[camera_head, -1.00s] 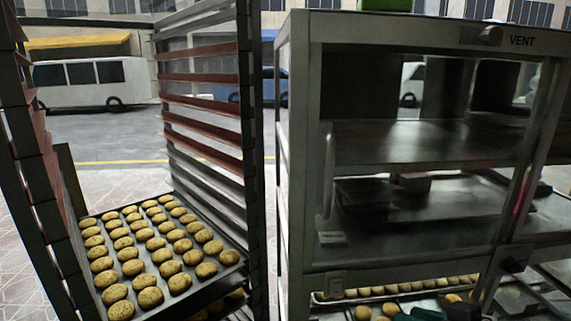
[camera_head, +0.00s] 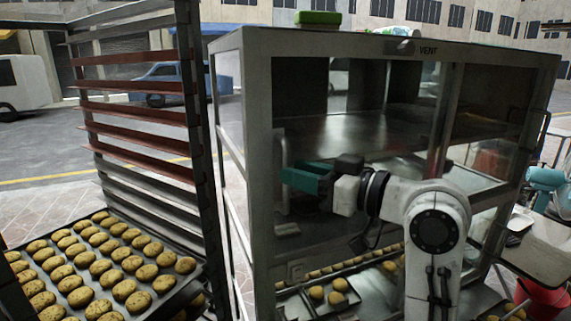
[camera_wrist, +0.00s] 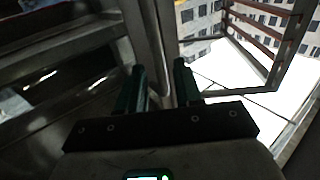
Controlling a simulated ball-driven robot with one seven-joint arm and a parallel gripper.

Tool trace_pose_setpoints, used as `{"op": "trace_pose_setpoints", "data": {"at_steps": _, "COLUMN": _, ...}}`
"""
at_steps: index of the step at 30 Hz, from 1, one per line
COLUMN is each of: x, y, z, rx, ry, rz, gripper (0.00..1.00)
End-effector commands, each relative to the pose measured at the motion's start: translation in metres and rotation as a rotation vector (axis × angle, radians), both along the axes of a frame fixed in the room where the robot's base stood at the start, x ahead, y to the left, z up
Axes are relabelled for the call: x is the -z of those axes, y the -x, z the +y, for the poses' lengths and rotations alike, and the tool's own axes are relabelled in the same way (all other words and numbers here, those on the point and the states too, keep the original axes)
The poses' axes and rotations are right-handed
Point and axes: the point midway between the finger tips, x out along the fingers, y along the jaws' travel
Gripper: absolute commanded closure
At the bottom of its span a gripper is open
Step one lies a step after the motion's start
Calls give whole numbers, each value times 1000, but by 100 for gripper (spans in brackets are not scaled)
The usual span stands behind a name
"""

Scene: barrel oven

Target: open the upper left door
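The barrel oven has a metal-framed glass upper left door (camera_head: 259,110), which looks shut. Its vertical bar handle (camera_head: 281,205) is at the door's left side, partly hidden by my gripper. My gripper (camera_head: 290,176), with teal fingers, is at the handle, pointing left across the door front. In the wrist view my gripper (camera_wrist: 162,75) has its two fingers apart, and the handle bar (camera_wrist: 157,45) runs down between or just beyond them. I cannot tell whether either finger touches it.
A rack with a tray of round cookies (camera_head: 100,270) stands close at the left, with a narrow gap to the oven. More cookies (camera_head: 330,290) lie in the lower part. A green object (camera_head: 318,18) sits on top. A table with a red bucket (camera_head: 543,297) is at the right.

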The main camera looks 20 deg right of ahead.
Motion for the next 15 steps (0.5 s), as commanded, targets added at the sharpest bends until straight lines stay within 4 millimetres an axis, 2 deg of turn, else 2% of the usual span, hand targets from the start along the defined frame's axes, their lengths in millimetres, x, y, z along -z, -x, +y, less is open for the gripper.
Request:
{"op": "trace_pose_setpoints", "data": {"at_steps": 6, "x": -1, "y": -22, "z": 15, "rx": -1, "ry": 1, "rz": 2, "gripper": 65}}
{"op": "trace_pose_setpoints", "data": {"at_steps": 15, "x": 1, "y": -28, "z": 19, "rx": 1, "ry": 1, "rz": 0, "gripper": 65}}
